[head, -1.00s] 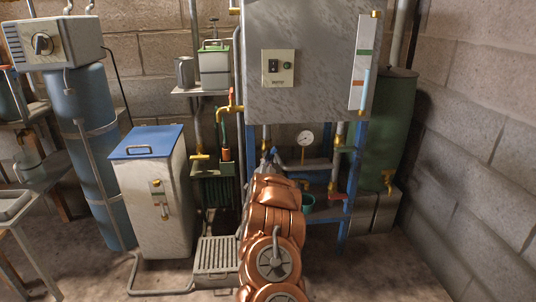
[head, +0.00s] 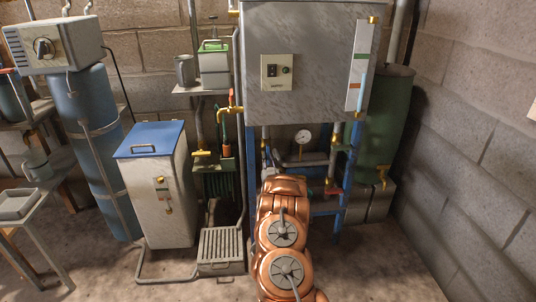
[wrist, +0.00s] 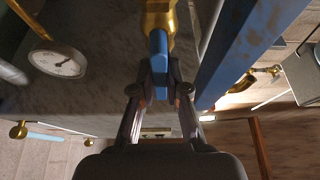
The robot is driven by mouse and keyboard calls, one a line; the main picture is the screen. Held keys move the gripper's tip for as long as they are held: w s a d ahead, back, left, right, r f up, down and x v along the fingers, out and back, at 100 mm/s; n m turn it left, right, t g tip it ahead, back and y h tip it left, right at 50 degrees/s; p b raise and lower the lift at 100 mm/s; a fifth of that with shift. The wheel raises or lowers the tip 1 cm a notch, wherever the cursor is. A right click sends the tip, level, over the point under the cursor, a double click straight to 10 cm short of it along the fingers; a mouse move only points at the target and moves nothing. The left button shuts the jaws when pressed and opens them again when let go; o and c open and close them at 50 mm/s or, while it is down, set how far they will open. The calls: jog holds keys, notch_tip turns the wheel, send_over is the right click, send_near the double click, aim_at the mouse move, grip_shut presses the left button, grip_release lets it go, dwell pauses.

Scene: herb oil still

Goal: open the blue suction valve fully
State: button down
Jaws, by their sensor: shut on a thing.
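The blue valve handle (wrist: 158,46) shows at the top middle of the wrist view, on a brass valve body (wrist: 158,14). My gripper (wrist: 160,84) is shut on the handle, with one fingertip on each side of it. The handle points from the brass body toward my gripper. In the head view my own arm covers the gripper and the valve handle, so how far the valve is turned cannot be told.
A blue post (wrist: 238,50) stands close to the right of my gripper. A dial gauge (wrist: 58,60) is to the left. In the head view, a grey cabinet (head: 305,40) hangs above and a slatted step (head: 221,247) stands left of my arm. Floor is clear at the right.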

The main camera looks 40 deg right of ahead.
jog(key=shift+n, duration=0.4)
jog(key=shift+r, duration=0.1)
jog(key=c, duration=1.2)
grip_release()
jog(key=shift+s+a+f, duration=0.25)
jog(key=shift+s+f, duration=0.1)
jog(key=shift+s, duration=0.05)
jog(key=v, duration=1.1)
jog(key=shift+w, duration=0.1)
